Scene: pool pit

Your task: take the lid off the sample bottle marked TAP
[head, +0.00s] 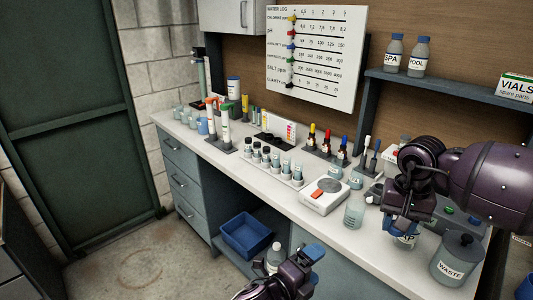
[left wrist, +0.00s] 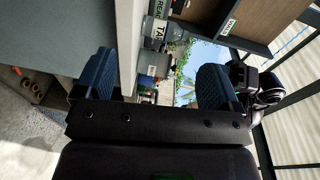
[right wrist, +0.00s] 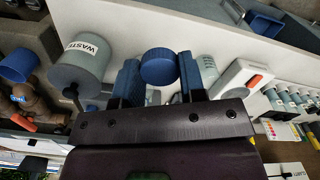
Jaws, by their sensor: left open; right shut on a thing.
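The sample bottle (head: 408,238) stands low under my right gripper on the bench's front right; its label is partly covered, with a final P readable. My right gripper (head: 403,222) points down over it. In the right wrist view, a round ribbed blue lid (right wrist: 158,66) sits between the fingertips, and the gripper is shut on it. The bottle's body is mostly hidden there, so I cannot tell whether lid and bottle are apart. My left gripper (head: 297,259) is open in front of the bench. Its blue fingers, with nothing between them, show in the left wrist view (left wrist: 152,85).
The grey WASTE container (head: 459,259) stands right beside my right gripper. A beaker (head: 354,213) and a white scale (head: 324,196) are to its left. SPA (head: 392,55) and POOL (head: 416,57) bottles stand on the shelf. A pale bottle-like thing (head: 274,257) shows beside my left gripper.

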